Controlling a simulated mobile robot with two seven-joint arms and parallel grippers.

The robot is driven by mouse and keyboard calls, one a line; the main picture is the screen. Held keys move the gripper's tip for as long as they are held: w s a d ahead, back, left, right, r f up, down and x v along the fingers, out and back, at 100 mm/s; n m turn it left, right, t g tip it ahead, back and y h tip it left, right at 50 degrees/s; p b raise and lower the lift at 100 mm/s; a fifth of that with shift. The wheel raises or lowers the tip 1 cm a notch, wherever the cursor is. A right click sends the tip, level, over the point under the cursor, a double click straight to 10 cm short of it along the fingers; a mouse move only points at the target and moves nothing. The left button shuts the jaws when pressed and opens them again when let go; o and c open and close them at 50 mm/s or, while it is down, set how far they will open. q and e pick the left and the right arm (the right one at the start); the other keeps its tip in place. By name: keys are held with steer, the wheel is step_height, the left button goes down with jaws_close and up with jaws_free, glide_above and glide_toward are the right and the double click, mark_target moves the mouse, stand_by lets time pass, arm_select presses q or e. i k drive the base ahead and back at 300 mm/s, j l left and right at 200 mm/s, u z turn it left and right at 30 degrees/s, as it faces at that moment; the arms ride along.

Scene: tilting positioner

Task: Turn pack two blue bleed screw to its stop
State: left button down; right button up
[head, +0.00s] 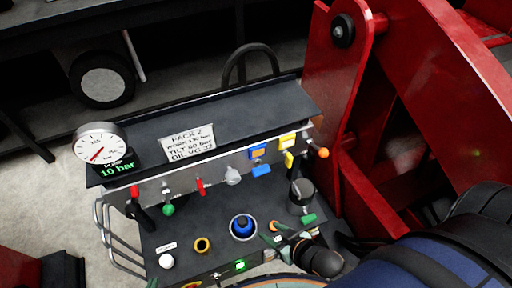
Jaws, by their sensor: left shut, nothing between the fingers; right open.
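The pack two console has a sign (188,144) reading PACK 2. A blue round knob (242,225) sits in a pale ring on its lower deck. I cannot tell for certain which blue part is the bleed screw. My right gripper (289,237) appears low on the deck, right of the blue knob and apart from it, with its fingers pointing left. It looks open and empty; its wrist hides part of the deck. I cannot make out my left gripper.
A gauge (99,143) above a 10 bar display stands at the console's left. A red lever (201,187), green knob (168,210), yellow ring (202,245) and white knob (166,261) crowd the console. A red steel frame (335,95) rises close on the right.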

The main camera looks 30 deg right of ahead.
mark_target(260, 170)
steer(key=z, duration=0.85)
steer(key=k+l+u, duration=0.1)
steer(key=u, duration=0.3)
steer(key=k+u, duration=0.2)
steer(key=u, duration=0.2)
steer(key=k+u, duration=0.15)
steer(key=u, duration=0.25)
